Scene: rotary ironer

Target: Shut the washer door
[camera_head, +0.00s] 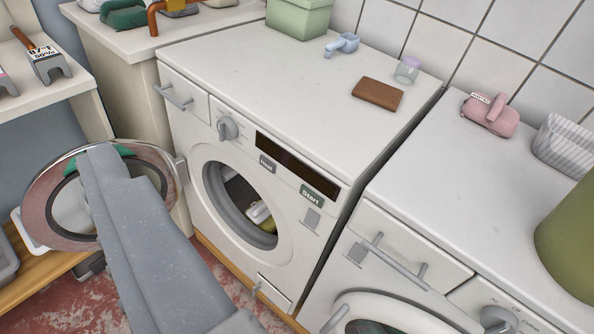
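The washer (185,120) is a white front-loader in the middle of the view. Its round door (45,196) stands swung wide open to the left, joined at a hinge on the left side of the opening. The drum opening (240,205) is uncovered, with a whitish and yellow-green item (260,214) inside. My gripper (104,152) is a grey shape reaching up from the bottom, its end overlapping the door in the picture. It hides part of the door's glass and rim. I cannot tell whether it touches the door, or how its fingers stand.
A second white machine (440,215) stands close at the right. On the washer's top are a brown wallet (378,94), a blue scoop (343,44), a small jar (407,69) and a green box (298,17). A light shelf (45,90) stands at the left, above the door's level.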

